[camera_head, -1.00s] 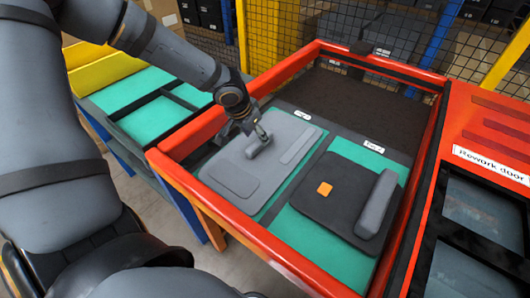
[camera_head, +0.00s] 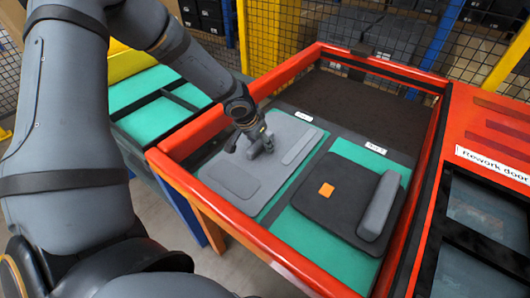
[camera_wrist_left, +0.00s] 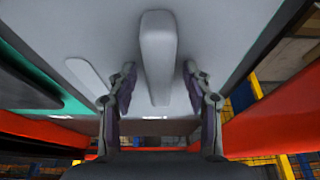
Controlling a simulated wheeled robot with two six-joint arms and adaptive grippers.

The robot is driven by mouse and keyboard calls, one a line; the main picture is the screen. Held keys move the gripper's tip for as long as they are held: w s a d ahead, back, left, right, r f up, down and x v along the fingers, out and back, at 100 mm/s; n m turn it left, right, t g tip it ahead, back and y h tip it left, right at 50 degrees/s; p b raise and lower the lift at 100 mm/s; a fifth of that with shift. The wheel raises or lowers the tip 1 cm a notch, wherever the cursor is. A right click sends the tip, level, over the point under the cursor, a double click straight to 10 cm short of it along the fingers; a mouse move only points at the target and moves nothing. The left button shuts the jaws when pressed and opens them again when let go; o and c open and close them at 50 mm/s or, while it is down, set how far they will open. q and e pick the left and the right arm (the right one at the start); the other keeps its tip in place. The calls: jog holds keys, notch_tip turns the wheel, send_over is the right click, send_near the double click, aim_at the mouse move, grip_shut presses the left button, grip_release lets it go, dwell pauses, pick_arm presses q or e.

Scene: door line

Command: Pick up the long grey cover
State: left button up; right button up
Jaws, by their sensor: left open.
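A long grey cover (camera_head: 254,152), a rounded bar, lies on the light grey door panel (camera_head: 212,169) in the left bay. It also shows in the wrist view as a pale bar (camera_wrist_left: 158,40) running away from the gripper. My left gripper (camera_head: 250,146) is down at this cover and hides part of it in the head view. In the wrist view its open fingers (camera_wrist_left: 160,72) stand on either side of the cover, with gaps visible. Another long grey bar (camera_head: 378,206) lies on the dark panel (camera_head: 335,205) in the right bay. My right gripper is not in view.
A raised red frame (camera_head: 250,240) surrounds both bays. A small orange block (camera_head: 326,190) sits on the dark panel. A flat strip (camera_head: 299,147) lies right of the cover. The dark area (camera_head: 350,105) behind the bays is clear.

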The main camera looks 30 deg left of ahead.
pick_arm(q)
jog(key=shift+c, duration=0.4)
jog(key=shift+s, duration=0.1)
grip_shut()
jog(key=shift+r, duration=0.1)
notch_tip(320, 180, up, 10)
jog(key=p, duration=0.4)
jog(key=shift+f, duration=0.2)
jog(key=shift+r+p, duration=0.25)
jog(key=shift+p, duration=0.05)
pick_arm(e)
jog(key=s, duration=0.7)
pick_arm(q)
notch_tip(320, 180, up, 14)
jog(key=p, duration=1.4)
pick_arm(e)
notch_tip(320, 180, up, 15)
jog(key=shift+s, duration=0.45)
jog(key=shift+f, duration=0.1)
